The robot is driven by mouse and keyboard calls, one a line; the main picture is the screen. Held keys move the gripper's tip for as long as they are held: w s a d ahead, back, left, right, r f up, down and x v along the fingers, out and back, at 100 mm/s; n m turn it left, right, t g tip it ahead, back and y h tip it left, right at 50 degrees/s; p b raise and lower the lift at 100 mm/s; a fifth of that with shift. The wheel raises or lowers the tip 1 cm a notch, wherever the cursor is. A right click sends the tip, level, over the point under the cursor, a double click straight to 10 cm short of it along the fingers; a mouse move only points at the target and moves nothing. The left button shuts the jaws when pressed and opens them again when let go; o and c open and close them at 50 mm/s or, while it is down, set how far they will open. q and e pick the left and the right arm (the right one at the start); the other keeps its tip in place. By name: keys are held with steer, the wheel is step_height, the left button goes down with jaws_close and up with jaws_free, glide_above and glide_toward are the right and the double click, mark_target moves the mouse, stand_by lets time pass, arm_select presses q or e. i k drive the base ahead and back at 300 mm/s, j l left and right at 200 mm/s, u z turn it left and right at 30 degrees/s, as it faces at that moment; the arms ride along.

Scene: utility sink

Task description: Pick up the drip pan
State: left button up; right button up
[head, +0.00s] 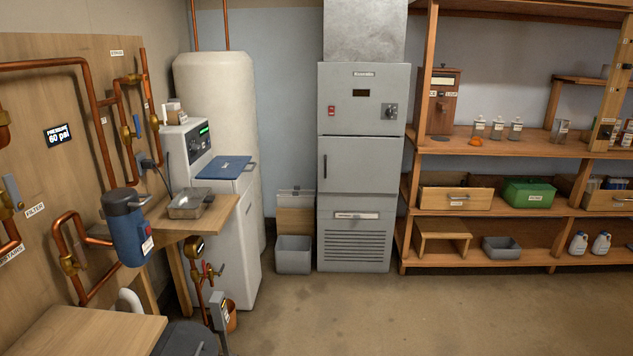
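A shallow grey metallic pan (188,204) sits on a small wooden table (222,212) at the left, in front of the white cabinet with a control panel. It looks like the drip pan, though I see no label on it. Its inside looks glossy, and I cannot tell whether it holds liquid. A grey tub (501,248) is on the lowest shelf at the right. Neither of my grippers is in view.
A blue filter housing (127,228) and copper pipes (98,130) stand left of the pan. The white cabinet (240,240) is behind it. A wooden surface (95,335) is at the lower left. The floor (420,315) at centre and right is clear.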

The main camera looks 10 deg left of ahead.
mark_target(190, 203)
steer(key=i+u, duration=0.2)
steer(key=i, duration=0.35)
steer(key=i+l+u, duration=0.15)
steer(key=i, duration=0.4)
steer(key=i+l+u, duration=0.2)
steer(key=i, duration=0.3)
